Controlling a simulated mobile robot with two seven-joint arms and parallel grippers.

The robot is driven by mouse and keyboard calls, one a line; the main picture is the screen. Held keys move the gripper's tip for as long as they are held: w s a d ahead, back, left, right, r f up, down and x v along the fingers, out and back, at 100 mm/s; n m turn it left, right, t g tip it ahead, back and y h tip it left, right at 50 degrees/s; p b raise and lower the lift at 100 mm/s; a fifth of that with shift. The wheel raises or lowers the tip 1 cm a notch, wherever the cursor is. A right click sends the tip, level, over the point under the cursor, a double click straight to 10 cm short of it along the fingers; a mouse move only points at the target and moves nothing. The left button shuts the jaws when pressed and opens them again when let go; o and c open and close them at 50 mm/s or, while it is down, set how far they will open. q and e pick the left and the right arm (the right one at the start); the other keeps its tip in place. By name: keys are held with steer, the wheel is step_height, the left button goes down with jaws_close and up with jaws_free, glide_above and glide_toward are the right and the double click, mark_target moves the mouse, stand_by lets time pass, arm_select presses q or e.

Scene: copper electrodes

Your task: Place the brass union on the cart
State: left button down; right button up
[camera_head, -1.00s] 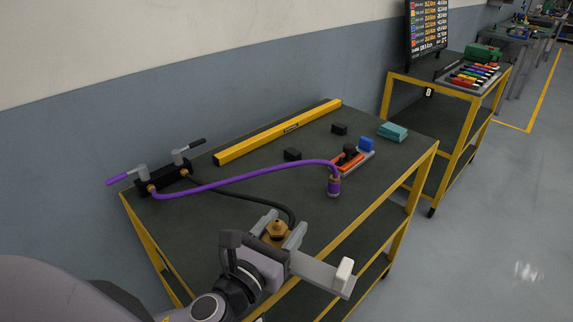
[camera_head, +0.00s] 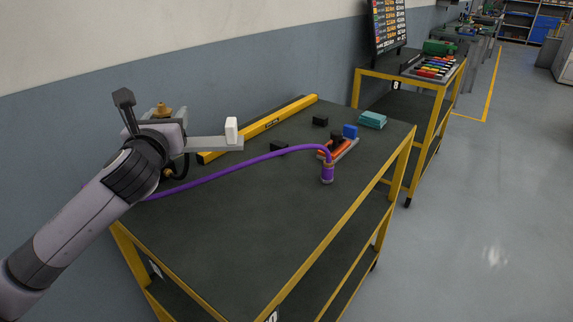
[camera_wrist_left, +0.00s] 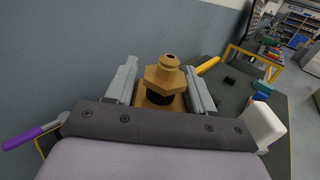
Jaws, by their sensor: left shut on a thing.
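The brass union (camera_head: 161,110) is a brass hex fitting, held upright between the fingers of my left gripper (camera_head: 168,122). The left wrist view shows the union (camera_wrist_left: 163,76) between both grey fingers (camera_wrist_left: 162,90), with a dark band under its hex. The gripper is raised above the far left of the near yellow-framed cart (camera_head: 250,230). A short piece of black hose (camera_head: 184,168) shows below the gripper; its link to the union is hidden. A second yellow-framed cart (camera_head: 412,105), with castors, stands behind. My right gripper is out of view.
A purple hose (camera_head: 250,166) arcs over the near cart to an upright end fitting (camera_head: 327,172). A yellow level (camera_head: 270,124), an orange-red tool (camera_head: 340,148), small blocks and a teal box (camera_head: 372,120) lie at the back. The cart's front is clear.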

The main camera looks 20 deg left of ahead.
arm_select(q)
steer(key=a+r+y, duration=0.1)
steer(key=a+r, duration=0.3)
steer(key=shift+n, duration=0.3)
steer(key=f+b, duration=0.2)
steer(key=f, duration=0.6)
steer(key=f+b, duration=0.3)
steer(key=f, duration=0.6)
steer(key=shift+s+d, duration=0.15)
steer(key=shift+d, duration=0.05)
step_height(320, 180, down, 4)
steer(key=shift+r+b, duration=0.25)
steer(key=shift+b, duration=0.25)
steer(key=shift+c, duration=2)
jaws_free()
steer(key=v, duration=1.2)
steer(key=shift+d+r, duration=0.1)
steer(key=shift+r, duration=0.1)
